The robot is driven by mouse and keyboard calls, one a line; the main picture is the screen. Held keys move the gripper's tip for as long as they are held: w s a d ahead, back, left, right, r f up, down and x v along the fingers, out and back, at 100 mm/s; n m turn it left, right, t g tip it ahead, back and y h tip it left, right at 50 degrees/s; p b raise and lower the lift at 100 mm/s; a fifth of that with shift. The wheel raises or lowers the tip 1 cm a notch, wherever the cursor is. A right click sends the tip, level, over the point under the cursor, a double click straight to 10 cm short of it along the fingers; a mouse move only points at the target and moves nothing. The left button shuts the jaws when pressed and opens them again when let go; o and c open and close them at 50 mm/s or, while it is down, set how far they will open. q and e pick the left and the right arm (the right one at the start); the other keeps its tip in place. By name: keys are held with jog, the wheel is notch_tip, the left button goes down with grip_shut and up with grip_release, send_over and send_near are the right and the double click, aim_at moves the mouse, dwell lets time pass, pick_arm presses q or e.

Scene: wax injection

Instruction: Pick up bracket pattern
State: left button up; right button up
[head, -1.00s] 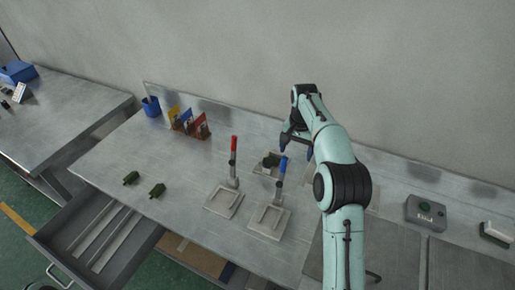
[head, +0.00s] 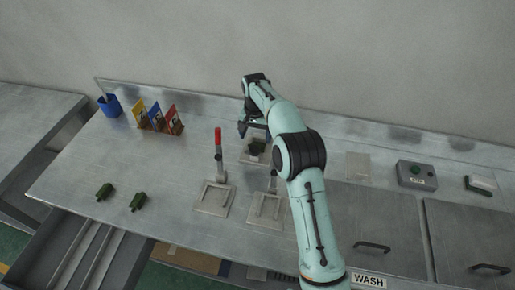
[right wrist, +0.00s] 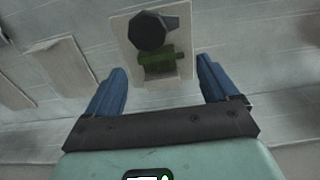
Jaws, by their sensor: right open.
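A green piece (right wrist: 155,63), which looks like the bracket pattern, lies on a pale square plate (right wrist: 124,45) in the right wrist view. A dark, many-sided knob (right wrist: 148,31) is right beside it and may cover part of it. In the head view the dark shape on this plate (head: 257,147) is partly hidden by my gripper. My right gripper (head: 250,133) is over the plate's back side. Two more green pieces (head: 104,192) (head: 138,202) lie on the table at the left. My left gripper is out of view.
A red-handled clamp (head: 218,150) stands on a plate in front; another fixture plate (head: 268,209) is beside it, partly behind my arm. Yellow, blue and red cards (head: 155,117) and a blue cup (head: 110,105) stand at the back left. A grey button box (head: 416,176) is at the right.

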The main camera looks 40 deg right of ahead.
aim_at(257, 143)
jog(key=f, duration=0.4)
jog(key=shift+s+d+f+b, duration=0.2)
jog(key=shift+s+d+b, duration=0.1)
jog(key=shift+b, duration=0.1)
jog(key=shift+w+f, duration=0.1)
jog(key=shift+f, duration=0.35)
jog(key=c, duration=1.2)
jog(key=shift+r, duration=0.15)
